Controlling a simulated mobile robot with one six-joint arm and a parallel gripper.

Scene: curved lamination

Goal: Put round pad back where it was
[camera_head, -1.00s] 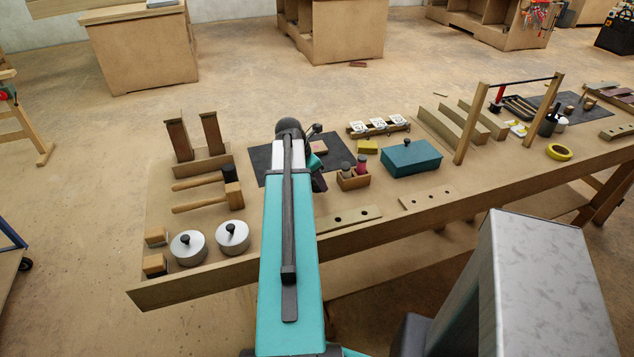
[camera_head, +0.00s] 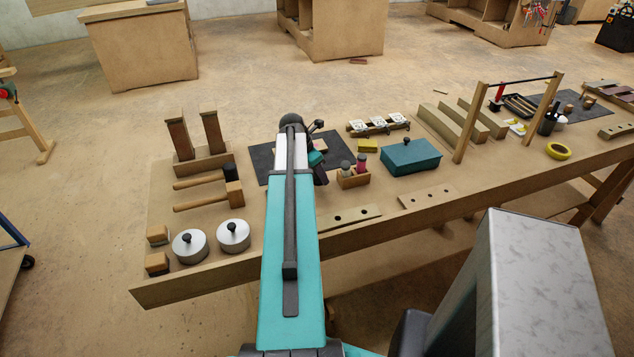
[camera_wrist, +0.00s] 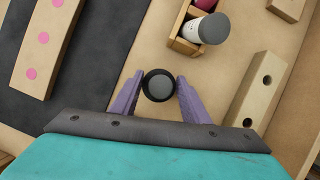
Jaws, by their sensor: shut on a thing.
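The round pad (camera_wrist: 158,85) is a dark disc with a grey top. In the wrist view it sits between the two purple fingertips of my gripper (camera_wrist: 159,91), which is shut on it. Bare tabletop shows around it, and I cannot tell whether the pad touches the table. In the head view my teal arm hides the pad and most of my gripper, over the table near the dark mat (camera_head: 262,170).
A wooden caddy (camera_head: 352,181) with bottles stands close by, right of my gripper. A wooden strip with holes (camera_wrist: 257,90) lies to the right in the wrist view. A board with pink dots (camera_wrist: 47,38) lies on the mat at left. A teal box (camera_head: 411,158) stands farther right.

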